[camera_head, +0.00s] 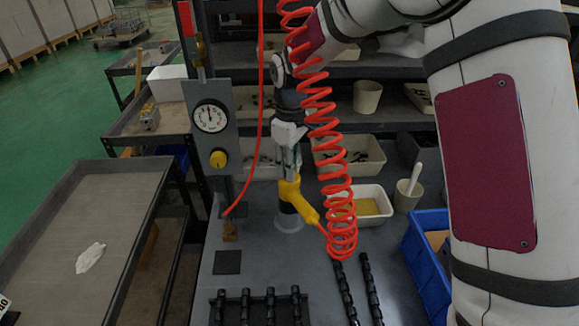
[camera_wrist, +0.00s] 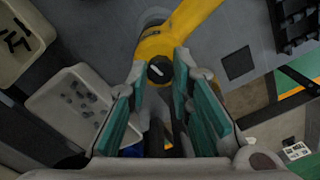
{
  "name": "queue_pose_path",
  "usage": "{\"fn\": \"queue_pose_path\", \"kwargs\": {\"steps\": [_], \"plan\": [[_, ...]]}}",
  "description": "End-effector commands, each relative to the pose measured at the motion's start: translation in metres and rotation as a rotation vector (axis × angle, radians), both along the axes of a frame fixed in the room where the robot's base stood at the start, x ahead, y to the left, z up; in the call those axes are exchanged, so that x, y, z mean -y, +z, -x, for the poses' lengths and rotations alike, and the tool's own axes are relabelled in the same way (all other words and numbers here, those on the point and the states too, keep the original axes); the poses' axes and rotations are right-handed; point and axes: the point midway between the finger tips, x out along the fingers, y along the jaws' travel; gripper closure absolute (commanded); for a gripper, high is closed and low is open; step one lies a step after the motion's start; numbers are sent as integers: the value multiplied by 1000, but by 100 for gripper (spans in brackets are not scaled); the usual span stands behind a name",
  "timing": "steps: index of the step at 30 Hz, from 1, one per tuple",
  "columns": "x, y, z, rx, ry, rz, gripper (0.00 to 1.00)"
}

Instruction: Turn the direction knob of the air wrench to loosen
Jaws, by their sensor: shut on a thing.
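The yellow air wrench (camera_head: 291,190) stands upright in the middle of the workbench, its handle slanting down to the right. My gripper (camera_head: 290,172) is above it and reaches down to its top end. The black direction knob (camera_wrist: 159,70) with a small white mark sits between the fingertips. The wrench's lower end is in a round grey base (camera_head: 289,223). The knob is hidden in the head view.
A coiled red hose (camera_head: 325,130) hangs close to my arm and the wrench. A gauge panel (camera_head: 211,125) stands at left. White bins (camera_head: 377,193), a cup (camera_head: 407,196) and a blue crate (camera_head: 424,252) are at right.

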Motion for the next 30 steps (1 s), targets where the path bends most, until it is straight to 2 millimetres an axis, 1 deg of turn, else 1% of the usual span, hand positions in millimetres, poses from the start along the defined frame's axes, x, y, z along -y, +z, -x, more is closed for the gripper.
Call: {"fn": "queue_pose_path", "kwargs": {"steps": [3, 10, 26, 27, 29, 30], "plan": [[1, 0, 0, 0, 59, 0, 100], [0, 0, 0, -2, 128, 1, 100], [1, 0, 0, -1, 146, 2, 100], [1, 0, 0, -1, 146, 2, 71], [1, 0, 0, 0, 146, 1, 59], [1, 0, 0, 0, 146, 1, 59]]}}
